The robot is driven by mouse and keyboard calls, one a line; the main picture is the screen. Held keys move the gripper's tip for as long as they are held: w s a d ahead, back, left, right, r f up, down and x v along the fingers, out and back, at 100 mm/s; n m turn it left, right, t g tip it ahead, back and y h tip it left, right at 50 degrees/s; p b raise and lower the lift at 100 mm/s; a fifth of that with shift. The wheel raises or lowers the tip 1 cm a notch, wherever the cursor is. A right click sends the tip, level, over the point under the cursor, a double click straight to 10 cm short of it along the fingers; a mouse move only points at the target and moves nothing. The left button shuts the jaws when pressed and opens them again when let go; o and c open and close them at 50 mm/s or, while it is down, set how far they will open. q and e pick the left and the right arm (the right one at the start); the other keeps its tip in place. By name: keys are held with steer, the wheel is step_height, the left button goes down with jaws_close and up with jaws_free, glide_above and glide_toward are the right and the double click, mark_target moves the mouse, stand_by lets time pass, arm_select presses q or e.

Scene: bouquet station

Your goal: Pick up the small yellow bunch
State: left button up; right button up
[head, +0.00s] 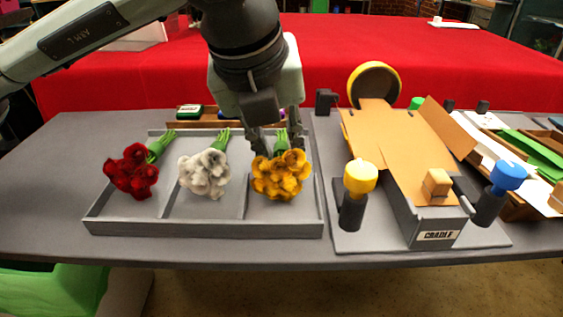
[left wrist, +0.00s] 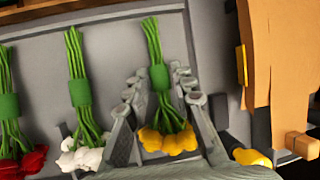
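The yellow bunch (head: 281,177) lies in the right compartment of the grey tray (head: 205,229), with its green stems toward the back. My left gripper (head: 277,141) is above its stem end. In the left wrist view the open fingers of the left gripper (left wrist: 162,88) stand on both sides of the yellow bunch's green band (left wrist: 159,77), with gaps visible on each side. Its yellow heads (left wrist: 168,141) show near the gripper's palm. Whether the fingers are down at stem height is hard to tell. My right gripper is not in view.
A red bunch (head: 131,172) and a white bunch (head: 204,174) lie in the other tray compartments. Right of the tray stands the cradle (head: 436,225) with brown paper (head: 385,139), a yellow-topped post (head: 360,178) and a blue-topped post (head: 507,177). The table's left end is clear.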

arm_select(q)
jaws_close()
steer(key=shift+r, duration=0.1)
